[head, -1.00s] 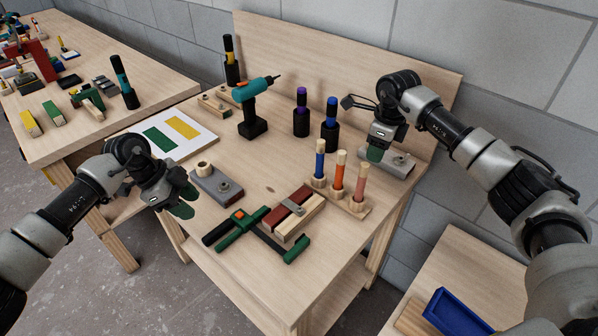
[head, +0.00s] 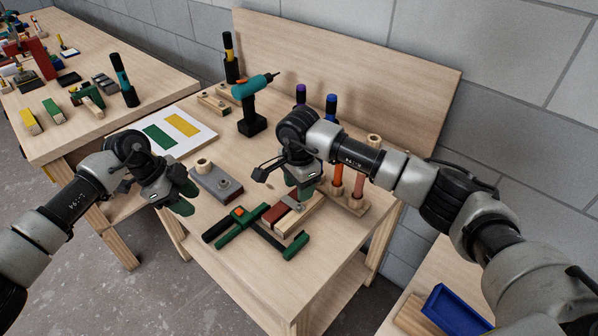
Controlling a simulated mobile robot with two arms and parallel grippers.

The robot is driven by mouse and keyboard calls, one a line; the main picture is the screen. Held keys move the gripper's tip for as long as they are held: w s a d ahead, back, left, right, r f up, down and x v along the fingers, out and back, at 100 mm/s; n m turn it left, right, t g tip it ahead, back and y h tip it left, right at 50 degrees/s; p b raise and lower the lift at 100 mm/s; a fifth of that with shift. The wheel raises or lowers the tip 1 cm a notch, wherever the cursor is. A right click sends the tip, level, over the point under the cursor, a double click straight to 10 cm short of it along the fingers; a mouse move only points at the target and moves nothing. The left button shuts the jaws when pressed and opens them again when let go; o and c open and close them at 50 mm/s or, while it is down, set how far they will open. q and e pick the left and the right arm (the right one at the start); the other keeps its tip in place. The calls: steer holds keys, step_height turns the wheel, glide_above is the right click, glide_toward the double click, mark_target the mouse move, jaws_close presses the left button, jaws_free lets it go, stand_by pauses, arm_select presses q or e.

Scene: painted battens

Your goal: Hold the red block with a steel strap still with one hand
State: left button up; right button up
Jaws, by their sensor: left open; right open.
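The red block with a steel strap (head: 275,214) lies on the near part of the workbench beside a pale wooden batten (head: 302,216). My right gripper (head: 300,190) is open, with its green fingertips above and just behind the block. It hides the block's far end and part of the strap. I cannot tell whether the fingertips touch it. My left gripper (head: 185,201) is open and empty at the bench's left edge, apart from the block.
A green and black clamp (head: 240,218) lies at the block's near left. A grey plate with a knob (head: 212,181) lies further left. Pegs (head: 357,186) stand close on the right. A teal drill (head: 252,100) and dark bottles stand behind.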

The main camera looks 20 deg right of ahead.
mark_target(299, 206)
step_height(299, 206, down, 6)
steer(key=shift+r, duration=0.1)
stand_by(0.4)
